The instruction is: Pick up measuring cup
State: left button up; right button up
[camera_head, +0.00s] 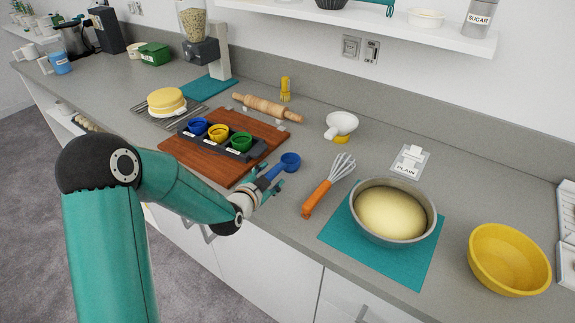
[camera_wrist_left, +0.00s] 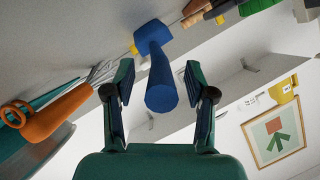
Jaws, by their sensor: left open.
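A blue measuring cup (camera_head: 290,161) sits on the grey counter, right of the wooden board, with its handle pointing toward my left gripper (camera_head: 267,184). In the left wrist view the cup (camera_wrist_left: 152,36) shows ahead, and its thick handle (camera_wrist_left: 161,90) lies between the two open fingers, with a gap on each side. My left gripper (camera_wrist_left: 159,72) is open and holds nothing. Whether the handle is fully between the fingertips in depth is hard to tell. My right gripper is not in view.
A wooden board (camera_head: 190,165) carries a black rack (camera_head: 217,142) with blue, yellow and green cups. An orange-handled whisk (camera_head: 317,198) lies right of the blue cup. A dough bowl (camera_head: 365,235) stands on a teal mat (camera_head: 400,270); a yellow bowl (camera_head: 485,265) is farther right.

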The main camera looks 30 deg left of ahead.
pick_arm(q)
grip_shut()
jog(key=shift+r, duration=0.15)
dwell(0.4)
